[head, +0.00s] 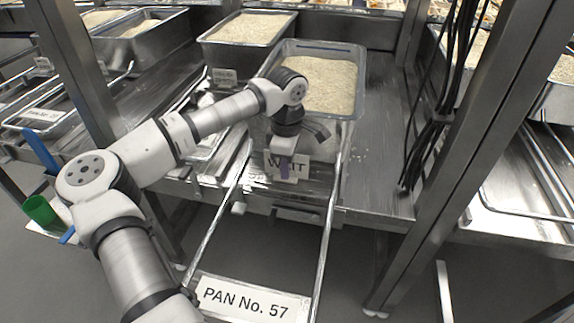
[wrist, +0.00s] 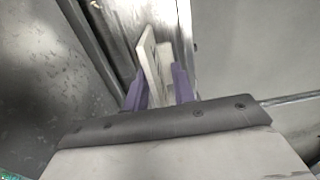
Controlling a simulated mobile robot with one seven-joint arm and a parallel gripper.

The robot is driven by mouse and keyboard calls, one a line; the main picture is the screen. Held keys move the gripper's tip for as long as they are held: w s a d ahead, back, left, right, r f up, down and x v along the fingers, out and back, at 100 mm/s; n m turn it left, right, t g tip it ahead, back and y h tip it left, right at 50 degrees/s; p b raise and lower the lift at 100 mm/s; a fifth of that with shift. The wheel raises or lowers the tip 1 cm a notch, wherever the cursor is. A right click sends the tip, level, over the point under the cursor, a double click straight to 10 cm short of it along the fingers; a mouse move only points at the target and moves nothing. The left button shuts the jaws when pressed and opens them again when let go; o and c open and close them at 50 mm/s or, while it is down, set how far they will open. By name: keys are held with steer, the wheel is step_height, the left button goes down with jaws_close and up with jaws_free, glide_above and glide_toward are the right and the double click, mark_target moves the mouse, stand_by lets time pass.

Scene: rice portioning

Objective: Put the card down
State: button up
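The white card (head: 299,162) faces the head camera in front of the near end of a rice pan. Dark letters show on it, "W" at left and "IT" at right, with a purple finger covering the middle. My gripper (head: 284,168) is shut on the card. In the wrist view the card (wrist: 150,62) stands nearly edge-on between the purple fingers of my gripper (wrist: 160,88), beside a metal edge. The card is close to the front edge of the steel shelf (head: 385,185); I cannot tell whether its lower edge touches anything.
The rice-filled pan (head: 352,122) stands behind the card. A second rice pan (head: 212,50) is at its back left. Two rails run forward to a "PAN No. 57" label (head: 250,298). A steel post (head: 450,155) and black cables (head: 432,130) stand at right.

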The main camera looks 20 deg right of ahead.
step_height(320, 180, up, 12)
steer(key=shift+f, duration=0.2)
stand_by(1.3)
